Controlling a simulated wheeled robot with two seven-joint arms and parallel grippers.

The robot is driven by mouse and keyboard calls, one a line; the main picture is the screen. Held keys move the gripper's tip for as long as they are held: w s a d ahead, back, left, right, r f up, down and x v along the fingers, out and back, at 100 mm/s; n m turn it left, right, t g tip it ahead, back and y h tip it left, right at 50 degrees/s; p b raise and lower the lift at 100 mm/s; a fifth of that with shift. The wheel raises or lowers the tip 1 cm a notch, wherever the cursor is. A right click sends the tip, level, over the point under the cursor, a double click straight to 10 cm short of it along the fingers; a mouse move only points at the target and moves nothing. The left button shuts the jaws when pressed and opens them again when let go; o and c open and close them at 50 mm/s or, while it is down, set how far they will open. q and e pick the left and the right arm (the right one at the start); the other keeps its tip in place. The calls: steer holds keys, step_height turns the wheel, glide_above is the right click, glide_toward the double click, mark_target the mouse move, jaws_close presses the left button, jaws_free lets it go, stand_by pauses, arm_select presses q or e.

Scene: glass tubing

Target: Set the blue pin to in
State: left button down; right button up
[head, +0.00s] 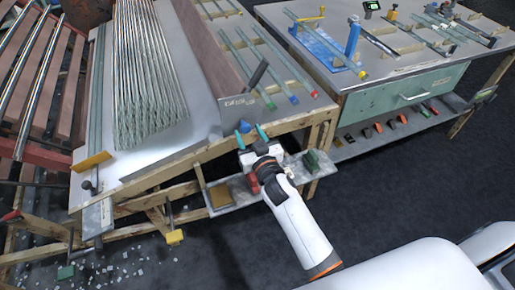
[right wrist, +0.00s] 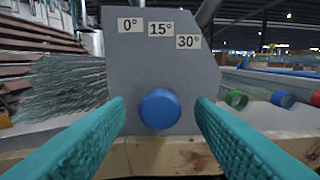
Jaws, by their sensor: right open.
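The blue pin (right wrist: 160,108) shows its round end facing me on a grey angle plate (right wrist: 185,65) marked 0°, 15° and 30°. How far it sticks out of the plate is hard to tell. In the head view the blue pin (head: 244,127) is a small blue spot at the front end of the plate. My right gripper (head: 250,135) is open, with its teal fingers pointing at the plate. In the right wrist view the fingers lie left and right of the pin, apart from it. My left gripper is not in view.
A bundle of glass tubes (head: 147,85) lies on the bench left of the plate. Tubes with green, blue and red ends (head: 293,99) lie to its right. The wooden bench edge (right wrist: 160,157) runs below the pin. A shelf (head: 228,189) sits under the bench front.

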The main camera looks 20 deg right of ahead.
steer(key=s, duration=0.8)
steer(key=shift+s+d, duration=0.15)
steer(key=s+f+g+p, duration=0.1)
steer(key=s+f+g, duration=0.25)
steer(key=f, duration=0.55)
steer(key=s+f+n+g+p, duration=0.15)
steer(key=s+f, duration=0.25)
steer(key=f, duration=0.6)
steer(key=s+f+g+p, duration=0.1)
steer(key=s+f+g, duration=0.25)
steer(key=f, duration=0.55)
steer(key=s+d+f+g+p, duration=0.1)
steer(key=s+f, duration=0.4)
steer(key=s, duration=0.5)
steer(key=s+d+f+g, duration=0.3)
steer(key=s+f+g, duration=0.1)
steer(key=s, duration=0.6)
steer(key=s+d+f+g+p, duration=0.1)
steer(key=s+d+f+g, duration=0.1)
steer(key=s+f, duration=0.4)
steer(key=s+g, duration=0.1)
steer(key=s, duration=0.3)
steer(key=shift+s+h+p, duration=0.15)
steer(key=shift+h+p, duration=0.15)
steer(key=shift+n+g, duration=0.25)
